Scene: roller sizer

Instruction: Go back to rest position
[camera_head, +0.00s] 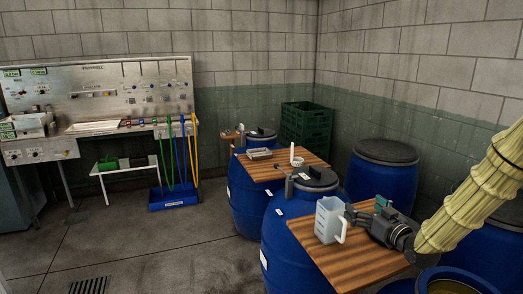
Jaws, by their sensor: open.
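My arm, in a pale yellow ribbed sleeve, reaches in from the right edge. My dark gripper (357,215) is at its end, over the near wooden board (342,262), with its fingers pointing left. It is open. A whitish jug (327,222) stands upright on the board just left of the fingers, with its handle towards them. I cannot tell whether the fingers touch the handle. A small green-topped thing (382,203) shows behind the gripper, partly hidden by it.
Blue barrels (383,178) with dark lids stand around the boards. A farther wooden board (262,168) bears a grey tray (259,154) and a white basket-like item (296,157). Green crates (306,127) stand in the corner. The floor (165,238) at the left is mostly clear.

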